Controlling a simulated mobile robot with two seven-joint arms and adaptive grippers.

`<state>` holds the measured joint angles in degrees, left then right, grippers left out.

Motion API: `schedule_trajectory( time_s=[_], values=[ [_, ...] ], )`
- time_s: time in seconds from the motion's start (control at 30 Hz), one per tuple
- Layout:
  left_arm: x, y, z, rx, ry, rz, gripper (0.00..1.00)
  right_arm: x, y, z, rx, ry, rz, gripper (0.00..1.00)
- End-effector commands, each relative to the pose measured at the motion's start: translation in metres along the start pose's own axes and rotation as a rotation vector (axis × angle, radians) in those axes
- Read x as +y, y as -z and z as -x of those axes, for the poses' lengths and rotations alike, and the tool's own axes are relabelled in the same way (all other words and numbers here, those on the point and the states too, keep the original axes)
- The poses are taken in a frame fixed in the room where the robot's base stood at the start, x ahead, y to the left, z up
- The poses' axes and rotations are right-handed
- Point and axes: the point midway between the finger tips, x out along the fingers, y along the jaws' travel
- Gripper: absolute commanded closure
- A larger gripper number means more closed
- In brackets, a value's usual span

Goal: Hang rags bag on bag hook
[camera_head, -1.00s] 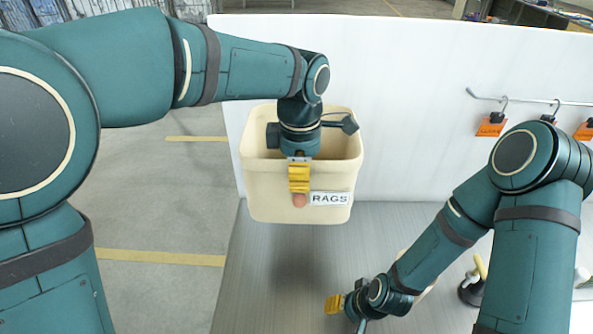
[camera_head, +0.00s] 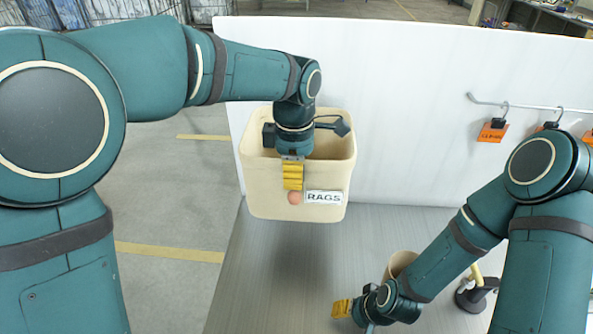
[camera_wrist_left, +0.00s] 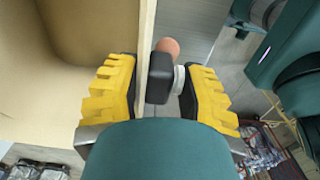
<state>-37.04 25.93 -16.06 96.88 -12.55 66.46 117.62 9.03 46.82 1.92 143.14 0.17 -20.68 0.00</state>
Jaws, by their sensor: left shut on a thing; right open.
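The rags bag (camera_head: 250,190) is a beige open bin with a RAGS label and a round pinkish knob on its front. It is upright, with a dark shadow below it, and appears to be off the table. My left gripper (camera_head: 293,174) reaches down at its front wall and is shut on it. In the left wrist view the yellow fingers (camera_wrist_left: 160,95) stand either side of the bin wall (camera_wrist_left: 146,50) and a black block. My right gripper (camera_head: 342,309) is open, low over the table. A metal rail (camera_head: 485,99) with hooks is on the white wall at right.
Orange tags (camera_head: 493,131) hang from the rail's hooks. A tan cup (camera_head: 402,262) and a dark stand with a yellow handle (camera_head: 476,296) are on the grey table (camera_head: 235,290) near my right arm. The white wall (camera_head: 410,110) between bin and rail is bare.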

Motion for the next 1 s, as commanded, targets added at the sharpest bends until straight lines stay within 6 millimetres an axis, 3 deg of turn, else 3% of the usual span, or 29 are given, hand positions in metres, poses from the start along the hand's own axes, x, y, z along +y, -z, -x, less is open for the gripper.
schedule_trajectory(
  time_s=[0.37, 0.4, 0.47, 0.83, 1.0],
  values=[
    [0.000, 0.000, 0.001, -0.001, -0.001, -0.001, 1.00, 0.000, 0.000, 0.000, 0.000, 0.000, 0.000, 0.47],
    [0.000, 0.000, 0.001, -0.001, -0.001, -0.001, 0.50, 0.000, 0.000, 0.000, 0.000, 0.000, 0.000, 0.47],
    [0.000, 0.000, 0.001, -0.001, -0.001, 0.000, 0.29, 0.000, 0.000, 0.000, 0.000, 0.000, 0.000, 0.47],
    [0.000, 0.000, 0.002, 0.000, 0.000, 0.000, 0.28, 0.000, 0.000, 0.000, 0.000, 0.000, 0.000, 0.47],
    [0.000, -0.001, 0.022, -0.001, -0.003, -0.001, 0.28, 0.000, 0.000, 0.000, 0.000, 0.000, 0.000, 0.47]
  ],
)
